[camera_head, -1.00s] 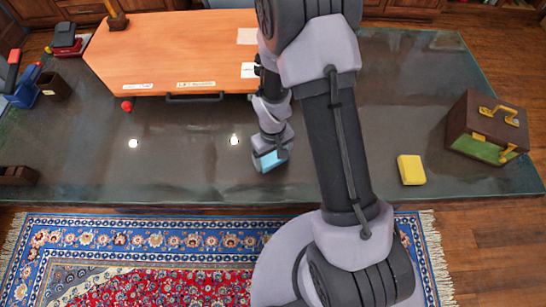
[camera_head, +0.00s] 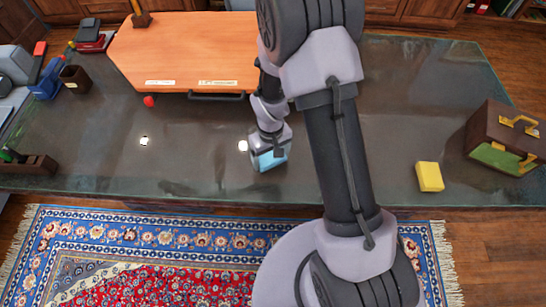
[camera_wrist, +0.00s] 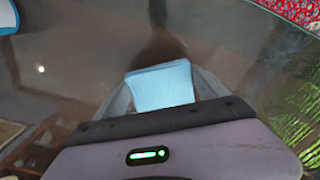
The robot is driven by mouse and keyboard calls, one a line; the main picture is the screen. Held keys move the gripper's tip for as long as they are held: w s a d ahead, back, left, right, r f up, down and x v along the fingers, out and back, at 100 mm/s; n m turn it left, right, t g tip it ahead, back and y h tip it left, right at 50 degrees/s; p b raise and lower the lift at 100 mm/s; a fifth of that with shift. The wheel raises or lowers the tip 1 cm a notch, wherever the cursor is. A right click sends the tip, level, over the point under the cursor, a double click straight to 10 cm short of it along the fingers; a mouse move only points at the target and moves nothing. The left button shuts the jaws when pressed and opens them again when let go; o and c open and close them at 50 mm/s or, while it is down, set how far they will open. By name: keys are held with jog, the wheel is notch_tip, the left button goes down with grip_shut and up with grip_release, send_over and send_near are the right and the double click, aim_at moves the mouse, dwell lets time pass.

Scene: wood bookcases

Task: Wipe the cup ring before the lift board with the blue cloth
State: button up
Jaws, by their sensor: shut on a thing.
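The blue cloth (camera_head: 270,160) is gripped low over the dark glossy tabletop, in front of the lift board; it also shows as a pale blue pad in the wrist view (camera_wrist: 160,85). My gripper (camera_head: 268,150) is shut on it, with a grey finger on either side. I cannot tell whether the cloth touches the top. The lift board (camera_head: 190,50) is a flat orange-brown wooden panel with a dark front handle and label strips; my arm covers its right part. I cannot make out the cup ring; the cloth or arm may hide it.
A small red object (camera_head: 149,101) lies at the board's front left. A yellow block (camera_head: 429,177) and a brown case (camera_head: 505,135) stand on the right. A dark tray (camera_head: 28,163) and cup (camera_head: 75,78) are at left. Bare tabletop (camera_head: 190,165) lies left of my gripper.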

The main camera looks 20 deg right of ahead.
jog(key=shift+w+a, duration=0.1)
jog(key=shift+a, duration=0.3)
jog(key=shift+w+a+r+p, duration=0.1)
jog(key=shift+a+r+p, duration=0.15)
jog(key=shift+p, duration=0.1)
jog(key=r, duration=0.1)
jog(key=r+p, duration=0.1)
jog(key=r, duration=0.1)
jog(key=shift+d+r+p, duration=0.25)
jog(key=shift+p, duration=0.1)
jog(key=shift+a+r+p, duration=0.1)
jog(key=shift+r+p, duration=0.45)
jog(key=shift+r, duration=0.15)
jog(key=shift+r+p, duration=1)
jog(key=shift+r, duration=0.4)
